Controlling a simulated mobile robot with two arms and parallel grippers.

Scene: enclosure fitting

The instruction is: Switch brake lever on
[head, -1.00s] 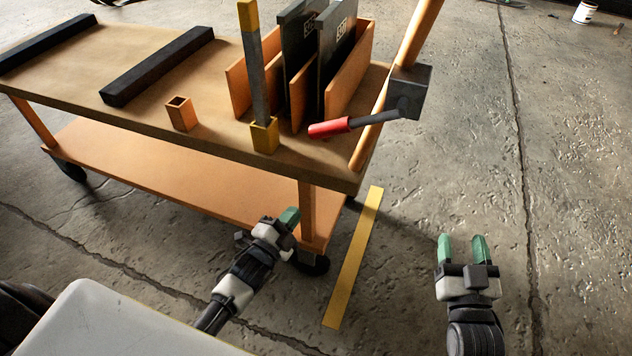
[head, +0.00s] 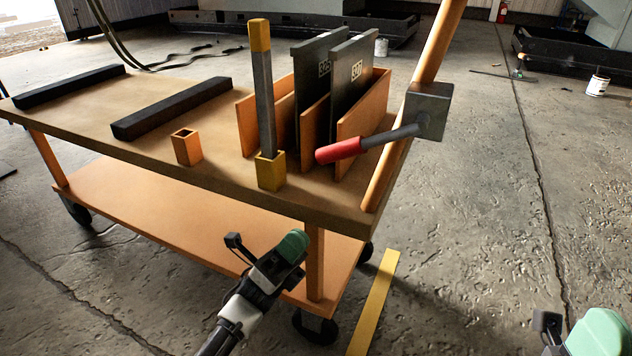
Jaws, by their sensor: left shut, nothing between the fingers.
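The brake lever (head: 340,150) has a red grip on a dark rod that comes out of a grey box (head: 428,110) on the cart's orange post. It points left and slightly down from the box, over the cart's right end. My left gripper (head: 294,246) is shut and empty, with green fingertips, in front of the cart below the tabletop edge. It is below the lever and apart from it. My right gripper (head: 598,336) is at the lower right corner, partly cut off by the frame, well away from the lever; its opening does not show.
The cart's tabletop (head: 90,115) carries two black bars, an orange square socket (head: 187,147), an upright grey post with yellow ends (head: 264,100) and dark panels in an orange rack (head: 375,115). A yellow floor strip (head: 375,300) lies by the cart.

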